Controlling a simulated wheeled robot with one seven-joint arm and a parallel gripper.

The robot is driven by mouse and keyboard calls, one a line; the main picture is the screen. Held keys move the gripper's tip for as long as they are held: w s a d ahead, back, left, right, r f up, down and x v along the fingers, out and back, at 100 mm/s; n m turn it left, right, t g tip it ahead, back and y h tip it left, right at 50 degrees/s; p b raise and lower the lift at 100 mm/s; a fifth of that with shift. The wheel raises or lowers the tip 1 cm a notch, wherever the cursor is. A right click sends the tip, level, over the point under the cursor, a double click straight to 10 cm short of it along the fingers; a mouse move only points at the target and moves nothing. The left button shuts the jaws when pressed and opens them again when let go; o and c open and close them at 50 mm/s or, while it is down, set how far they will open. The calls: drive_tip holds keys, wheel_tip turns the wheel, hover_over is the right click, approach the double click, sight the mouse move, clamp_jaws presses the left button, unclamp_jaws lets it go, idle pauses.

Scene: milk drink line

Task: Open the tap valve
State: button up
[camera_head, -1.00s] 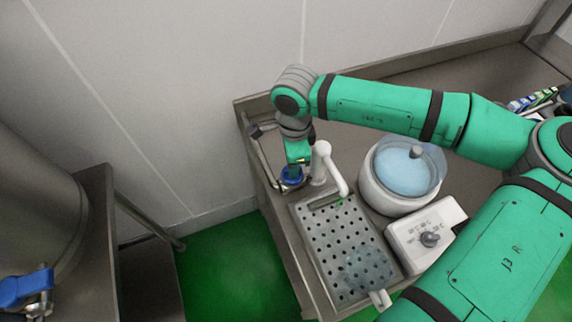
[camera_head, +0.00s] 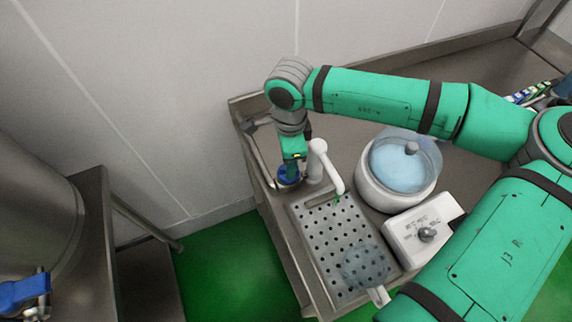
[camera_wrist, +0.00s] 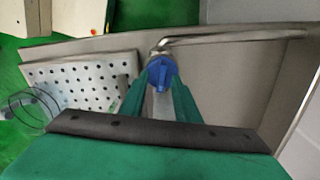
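The blue tap valve handle (camera_head: 287,177) sits at the back left corner of the steel counter, next to a white spout (camera_head: 322,160). In the wrist view the blue handle (camera_wrist: 162,74) is a round knob with a raised fin, near a metal pipe. My gripper (camera_head: 291,163) points down at the handle from above. In the wrist view my gripper (camera_wrist: 162,88) has its green fingers apart, one on each side of the handle. Whether they touch it I cannot tell. The handle is partly hidden by my gripper in the head view.
A white pot with a clear lid (camera_head: 393,190) and a white control box (camera_head: 425,229) stand to the right. The wall is close behind.

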wheel_tip(320, 180, up, 9)
drive_tip(key=shift+r, duration=0.2)
idle(0.3)
drive_tip(key=shift+s, duration=0.1)
